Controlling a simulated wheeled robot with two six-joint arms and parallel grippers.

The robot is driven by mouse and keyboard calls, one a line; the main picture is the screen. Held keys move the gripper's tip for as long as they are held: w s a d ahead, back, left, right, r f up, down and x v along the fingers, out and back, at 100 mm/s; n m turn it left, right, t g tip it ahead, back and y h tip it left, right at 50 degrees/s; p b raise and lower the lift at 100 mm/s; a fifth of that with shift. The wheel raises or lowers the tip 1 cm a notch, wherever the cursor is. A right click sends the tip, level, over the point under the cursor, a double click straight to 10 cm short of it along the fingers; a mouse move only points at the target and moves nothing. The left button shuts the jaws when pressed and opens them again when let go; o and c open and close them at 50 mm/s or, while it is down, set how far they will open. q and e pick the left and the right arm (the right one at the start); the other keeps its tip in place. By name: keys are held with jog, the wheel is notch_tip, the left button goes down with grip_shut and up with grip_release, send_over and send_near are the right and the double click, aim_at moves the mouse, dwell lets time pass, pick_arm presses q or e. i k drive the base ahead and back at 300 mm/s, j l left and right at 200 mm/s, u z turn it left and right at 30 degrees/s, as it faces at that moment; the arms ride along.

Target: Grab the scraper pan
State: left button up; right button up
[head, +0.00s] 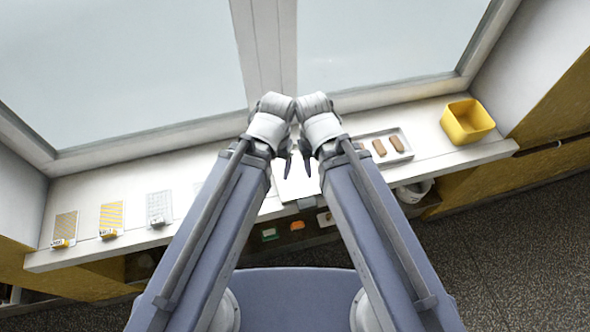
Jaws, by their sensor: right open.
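No thing in the head view is plainly marked as the scraper pan. A yellow open box (467,121) stands at the right end of the white ledge, and a pale shallow tray (407,156) with several brown bars lies left of it. I cannot tell whether either is the pan. My left gripper (287,166) and right gripper (306,158) hang close together over the middle of the ledge, well left of the yellow box. The right is open, with nothing seen in it. The left jaws are too small and hidden to read.
Several small labelled mesh panels (111,216) lie along the left of the ledge. A white sheet-like thing (297,184) lies between my arms. Green (269,235) and orange (297,225) items sit below the ledge. The ledge between tray and box is bare.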

aim_at(301, 190)
jog(key=k+u, duration=0.2)
jog(key=k, duration=0.45)
jog(key=k+j+u, duration=0.25)
jog(key=k, duration=0.35)
